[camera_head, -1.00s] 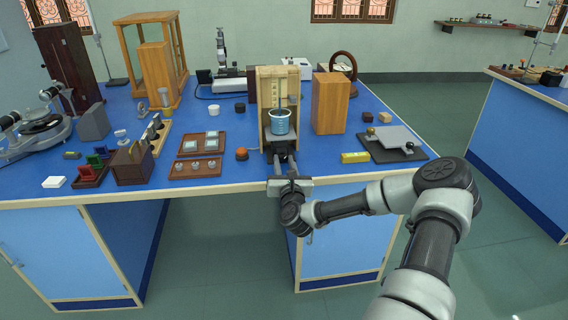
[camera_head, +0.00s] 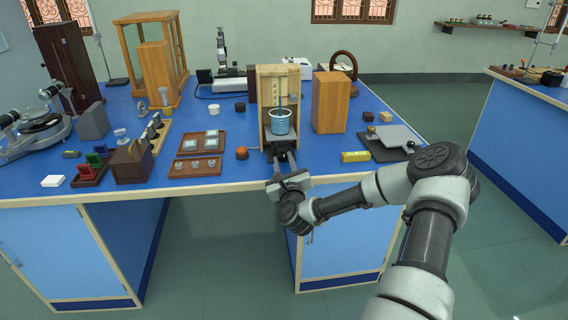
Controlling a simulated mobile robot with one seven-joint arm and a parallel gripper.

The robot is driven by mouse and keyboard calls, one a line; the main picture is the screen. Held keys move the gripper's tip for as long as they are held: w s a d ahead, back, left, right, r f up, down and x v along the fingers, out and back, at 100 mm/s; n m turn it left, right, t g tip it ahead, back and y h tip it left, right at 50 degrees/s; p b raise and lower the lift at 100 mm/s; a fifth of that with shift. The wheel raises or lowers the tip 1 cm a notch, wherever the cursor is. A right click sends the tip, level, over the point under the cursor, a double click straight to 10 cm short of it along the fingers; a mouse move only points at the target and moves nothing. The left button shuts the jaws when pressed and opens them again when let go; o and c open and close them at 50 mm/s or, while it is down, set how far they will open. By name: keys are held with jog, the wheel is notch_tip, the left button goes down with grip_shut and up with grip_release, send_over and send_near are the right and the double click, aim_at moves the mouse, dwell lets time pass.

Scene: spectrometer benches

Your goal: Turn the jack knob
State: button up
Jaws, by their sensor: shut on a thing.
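The jack (camera_head: 281,140) stands near the front edge of the blue bench, with a glass beaker of blue liquid (camera_head: 281,123) on its top plate. A wooden scale board stands behind the beaker. The jack knob is at the front of the jack, hidden by my fingers. My gripper (camera_head: 283,162) reaches in from the front edge, with its two fingers pointing at the jack's front and its palm tilted. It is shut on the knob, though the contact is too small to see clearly.
An orange-topped item (camera_head: 241,153) and a wooden tray of small discs (camera_head: 197,168) lie to the left. The bench's front edge is under my wrist.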

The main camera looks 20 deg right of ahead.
jog(key=shift+n, duration=1.2)
jog(key=o, duration=1.1)
jog(key=shift+c, duration=0.2)
jog(key=shift+s+a, duration=0.1)
jog(key=p+v, duration=0.1)
jog(key=v, duration=1.6)
jog(key=shift+p, duration=0.3)
jog(key=shift+s+r, duration=0.15)
